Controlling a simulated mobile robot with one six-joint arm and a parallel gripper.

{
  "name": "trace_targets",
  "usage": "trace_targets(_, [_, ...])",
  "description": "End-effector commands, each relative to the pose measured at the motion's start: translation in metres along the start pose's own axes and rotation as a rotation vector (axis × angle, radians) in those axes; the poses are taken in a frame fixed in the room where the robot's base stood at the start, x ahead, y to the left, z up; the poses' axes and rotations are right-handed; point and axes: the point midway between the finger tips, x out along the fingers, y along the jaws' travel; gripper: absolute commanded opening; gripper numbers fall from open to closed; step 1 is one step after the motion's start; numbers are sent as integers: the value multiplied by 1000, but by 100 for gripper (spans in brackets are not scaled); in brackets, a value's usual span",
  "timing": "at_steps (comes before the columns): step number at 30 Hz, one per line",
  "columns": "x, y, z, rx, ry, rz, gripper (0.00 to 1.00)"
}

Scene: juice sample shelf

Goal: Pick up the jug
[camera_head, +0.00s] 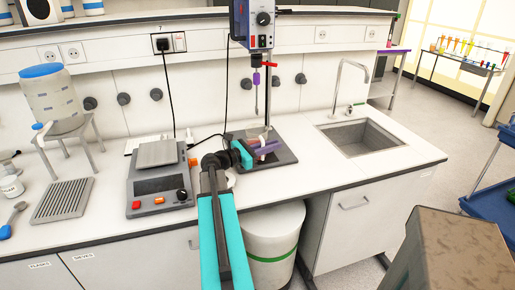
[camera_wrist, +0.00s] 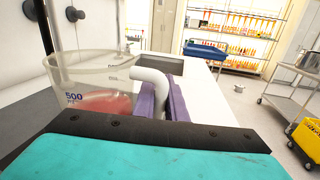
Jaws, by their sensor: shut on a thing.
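The jug (camera_wrist: 95,85) is clear, with a "500" mark, reddish contents low inside and a white curved handle. It fills the left of the wrist view and looks upright. My gripper (camera_wrist: 162,98) has its purple fingers on both sides of the handle and is shut on it. In the head view my gripper (camera_head: 264,149) is over the dark base plate of the stirrer stand, and the jug is mostly hidden or too small to make out. I cannot tell whether the jug's bottom touches the plate.
The stirrer stand (camera_head: 253,25) rises behind my gripper, its shaft hanging above. A hotplate-like device (camera_head: 160,187) stands to the left. The sink (camera_head: 360,138) is to the right, with clear white counter before it. A white bin (camera_head: 272,245) stands below the counter edge.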

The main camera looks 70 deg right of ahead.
Motion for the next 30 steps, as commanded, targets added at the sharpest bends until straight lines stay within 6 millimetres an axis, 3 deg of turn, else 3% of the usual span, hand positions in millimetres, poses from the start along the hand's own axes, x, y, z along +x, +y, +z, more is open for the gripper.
trace_targets(17, [0, 0, 5, 1, -1, 0, 0])
trace_targets(30, [0, 1, 23, 2, -2, 0, 0])
